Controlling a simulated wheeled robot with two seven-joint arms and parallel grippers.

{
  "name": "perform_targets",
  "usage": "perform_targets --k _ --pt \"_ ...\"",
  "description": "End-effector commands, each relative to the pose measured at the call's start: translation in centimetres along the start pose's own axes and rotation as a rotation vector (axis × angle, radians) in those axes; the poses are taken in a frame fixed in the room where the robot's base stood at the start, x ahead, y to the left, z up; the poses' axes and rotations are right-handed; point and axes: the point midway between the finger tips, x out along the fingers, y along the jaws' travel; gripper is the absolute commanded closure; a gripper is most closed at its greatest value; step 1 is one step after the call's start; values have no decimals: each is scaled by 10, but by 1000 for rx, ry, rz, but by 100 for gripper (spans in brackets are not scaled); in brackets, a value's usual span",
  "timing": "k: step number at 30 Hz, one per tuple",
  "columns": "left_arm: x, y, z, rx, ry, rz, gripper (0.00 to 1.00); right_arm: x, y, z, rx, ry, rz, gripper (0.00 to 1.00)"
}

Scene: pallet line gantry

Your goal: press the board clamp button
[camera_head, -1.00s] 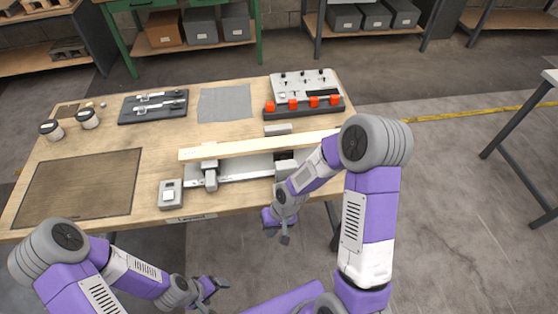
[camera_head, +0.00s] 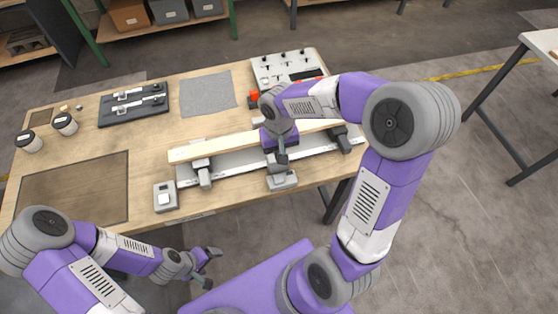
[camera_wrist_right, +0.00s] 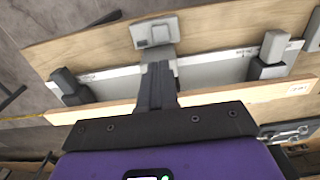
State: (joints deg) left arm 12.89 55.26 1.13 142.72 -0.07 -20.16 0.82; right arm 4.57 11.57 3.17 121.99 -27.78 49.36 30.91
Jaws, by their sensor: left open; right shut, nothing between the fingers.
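A grey box with a raised button (camera_head: 282,181) sits at the table's front edge, below the middle of the clamping rail (camera_head: 235,164). In the right wrist view this button box (camera_wrist_right: 140,34) lies just beyond my fingertips. A second grey box with a pale square button (camera_head: 165,197) stands left of the rail; I cannot tell by label which is the clamp button. A long wooden board (camera_head: 215,149) lies along the rail. My right gripper (camera_head: 282,158) is shut, empty, pointing down above the rail behind the middle box. My left gripper (camera_head: 210,266) is open, in front of the table.
Clamp blocks (camera_head: 202,172) stand on the rail. Behind are a control panel (camera_head: 275,70) with orange parts, a grey mat (camera_head: 207,93), a black tray (camera_head: 133,105) and two lidded cups (camera_head: 65,124). A dark mat (camera_head: 75,190) lies at the left.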

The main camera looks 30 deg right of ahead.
Motion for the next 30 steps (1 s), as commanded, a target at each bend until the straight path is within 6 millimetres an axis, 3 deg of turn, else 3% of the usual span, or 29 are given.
perform_targets --k 15,21,30 --pt "24 -9 -1 0 0 0 22 106 0 1 -1 -5 0 100" --pt "28 -10 -2 0 0 0 22 125 0 1 0 -2 -2 100" --pt "28 -10 -2 0 1 0 22 128 0 0 -1 0 -1 100"
